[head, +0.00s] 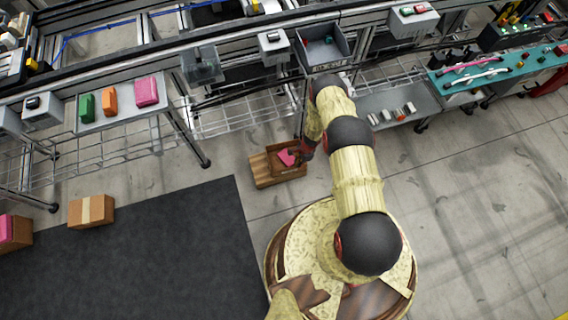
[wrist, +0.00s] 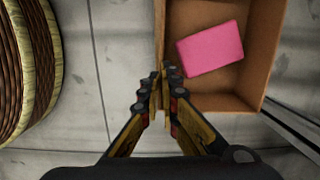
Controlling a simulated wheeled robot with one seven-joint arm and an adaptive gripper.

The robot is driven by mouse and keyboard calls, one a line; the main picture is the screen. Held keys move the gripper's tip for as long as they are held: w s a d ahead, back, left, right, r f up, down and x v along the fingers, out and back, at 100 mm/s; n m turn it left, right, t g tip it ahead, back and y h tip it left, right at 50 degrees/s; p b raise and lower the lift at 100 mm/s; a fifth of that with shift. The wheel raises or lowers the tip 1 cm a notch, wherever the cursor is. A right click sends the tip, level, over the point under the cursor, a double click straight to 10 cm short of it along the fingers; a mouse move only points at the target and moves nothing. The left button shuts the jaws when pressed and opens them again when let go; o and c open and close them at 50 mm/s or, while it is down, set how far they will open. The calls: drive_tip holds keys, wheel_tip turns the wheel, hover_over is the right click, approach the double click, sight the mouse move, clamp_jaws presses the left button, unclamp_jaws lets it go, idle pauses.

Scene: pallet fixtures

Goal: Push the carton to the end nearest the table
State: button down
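An open brown carton (head: 264,171) stands on the floor just beyond my base in the head view. A pink block (head: 287,157) lies inside it. My gripper (head: 304,151) is down at the carton's right side there, partly hidden by my arm. In the wrist view the carton (wrist: 262,55) fills the upper right, with the pink block (wrist: 211,48) on its bottom. My gripper's fingertips (wrist: 160,80) are close together, one on each side of the carton's near-left wall. They look shut on that wall. The grey table (head: 122,117) is to the left in the head view.
A taped closed carton (head: 91,210) and another carton (head: 14,233) with pink on it stand at the left, by a dark mat (head: 150,265). Racks run along the back. A teal-topped bench (head: 500,68) is at the right. The floor at right is clear.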

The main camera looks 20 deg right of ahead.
drive_tip(key=shift+s, duration=0.1)
idle(0.3)
drive_tip(key=shift+r+p, duration=0.35)
drive_tip(key=shift+r, duration=0.35)
drive_tip(key=shift+d+f+b, duration=0.1)
drive_tip(key=shift+b, duration=0.2)
drive_tip(key=d+p, duration=0.1)
drive_tip(key=d, duration=1.1)
